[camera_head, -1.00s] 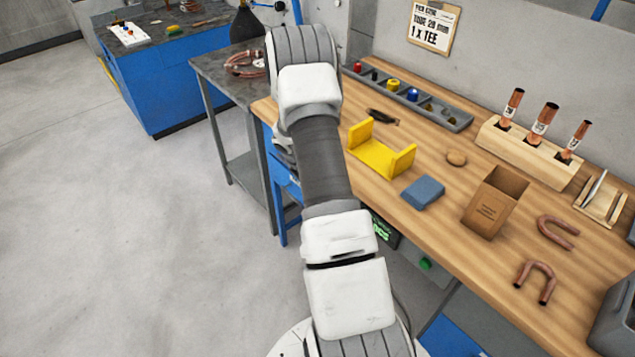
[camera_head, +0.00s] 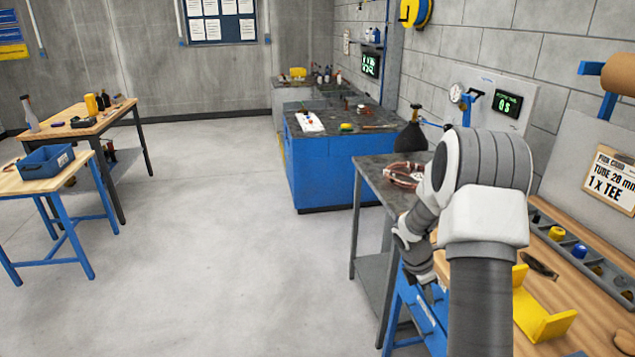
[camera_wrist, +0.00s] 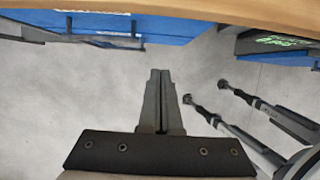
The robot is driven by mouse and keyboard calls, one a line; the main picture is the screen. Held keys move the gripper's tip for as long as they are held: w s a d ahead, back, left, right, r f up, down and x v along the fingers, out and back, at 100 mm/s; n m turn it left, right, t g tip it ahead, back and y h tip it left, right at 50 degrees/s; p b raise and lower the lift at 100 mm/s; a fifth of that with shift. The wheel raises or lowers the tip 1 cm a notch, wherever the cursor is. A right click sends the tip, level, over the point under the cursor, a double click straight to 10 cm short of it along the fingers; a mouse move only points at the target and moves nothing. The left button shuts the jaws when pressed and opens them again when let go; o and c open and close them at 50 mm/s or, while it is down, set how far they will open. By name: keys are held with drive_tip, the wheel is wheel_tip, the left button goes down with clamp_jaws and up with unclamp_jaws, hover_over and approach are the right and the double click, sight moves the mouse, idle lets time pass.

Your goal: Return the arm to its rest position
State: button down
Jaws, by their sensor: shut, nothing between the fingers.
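My gripper (camera_wrist: 160,100) shows in the wrist view with its two dark fingers together and nothing between them. It is over grey floor, below the near edge of a wooden bench top (camera_wrist: 230,10). In the head view my white and grey arm is raised at the right, bent at the elbow, in front of the wooden bench (camera_head: 570,275).
A yellow cradle (camera_head: 540,318) and a parts rail (camera_head: 590,262) lie on the bench beside my arm. A grey-topped table (camera_head: 372,178) with copper coils (camera_head: 405,175) and a blue cabinet (camera_head: 335,165) stand beyond. Tables stand at the left; the floor (camera_head: 220,230) between is clear.

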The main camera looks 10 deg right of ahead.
drive_tip(key=s+a+r+m+t, duration=0.1)
drive_tip(key=s+a+r+m, duration=0.2)
drive_tip(key=r, duration=0.4)
drive_tip(key=s+a+r+m, duration=0.1)
drive_tip(key=a+r+m, duration=0.1)
drive_tip(key=a+r, duration=0.3)
drive_tip(key=s+a+r+m+t, duration=0.1)
drive_tip(key=s+a+r+m, duration=0.15)
drive_tip(key=r, duration=0.55)
drive_tip(key=s+a+r+m+t+y, duration=0.1)
drive_tip(key=s+a+r+m+y, duration=0.1)
drive_tip(key=s+a+r+m, duration=0.2)
drive_tip(key=s+a+r+m+t+y, duration=0.2)
drive_tip(key=s+a+m, duration=0.4)
drive_tip(key=s+a, duration=0.4)
drive_tip(key=s+r, duration=0.1)
drive_tip(key=s, duration=0.2)
drive_tip(key=shift+s+a+r+t, duration=0.15)
drive_tip(key=shift+a+r+t, duration=0.15)
drive_tip(key=shift+r, duration=0.1)
drive_tip(key=shift+d+m, duration=0.1)
drive_tip(key=shift+m, duration=0.25)
